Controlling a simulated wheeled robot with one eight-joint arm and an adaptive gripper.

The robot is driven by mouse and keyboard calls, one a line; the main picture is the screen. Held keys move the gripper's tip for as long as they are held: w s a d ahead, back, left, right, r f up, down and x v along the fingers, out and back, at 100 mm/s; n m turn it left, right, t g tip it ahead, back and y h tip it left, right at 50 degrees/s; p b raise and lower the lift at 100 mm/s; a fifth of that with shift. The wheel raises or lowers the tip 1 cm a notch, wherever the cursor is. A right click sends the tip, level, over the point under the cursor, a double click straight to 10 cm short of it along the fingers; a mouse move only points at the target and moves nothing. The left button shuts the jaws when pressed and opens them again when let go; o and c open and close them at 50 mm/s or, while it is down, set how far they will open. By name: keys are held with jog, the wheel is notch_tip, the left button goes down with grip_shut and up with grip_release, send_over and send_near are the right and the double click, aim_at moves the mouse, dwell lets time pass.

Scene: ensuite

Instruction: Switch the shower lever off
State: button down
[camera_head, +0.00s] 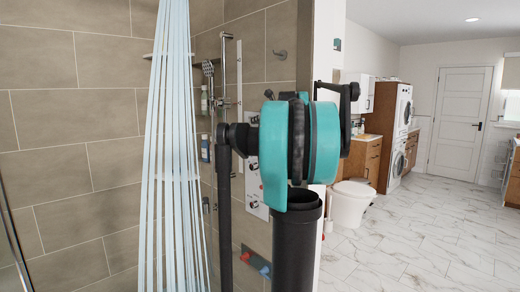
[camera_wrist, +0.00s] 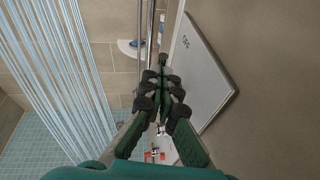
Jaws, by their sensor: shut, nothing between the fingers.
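The shower is running, with water streams (camera_head: 172,150) falling at the left in the head view and also along the left in the wrist view (camera_wrist: 62,60). A pale shower panel (camera_head: 257,208) with round chrome knobs is on the tiled wall, partly covered by my arm. My gripper (camera_wrist: 162,75) is shut, its green and black fingers together with nothing between them. It points along the wall beside a flat pale plate (camera_wrist: 196,75). A small chrome fitting (camera_wrist: 160,131) shows between the finger bases. I cannot tell which fitting is the lever. My gripper is hidden in the head view.
A chrome rail with a hand shower (camera_head: 208,68) is on the wall. Bottles (camera_head: 205,148) stand on corner shelves. A white toilet (camera_head: 350,203) and wooden cabinets are to the right. The marble floor (camera_head: 425,240) at the right is clear.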

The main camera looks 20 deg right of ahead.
jog(key=shift+w+a+r, duration=0.2)
jog(key=shift+w+r, duration=0.15)
jog(key=shift+w, duration=0.25)
jog(key=shift+w+r, duration=0.1)
dwell(0.3)
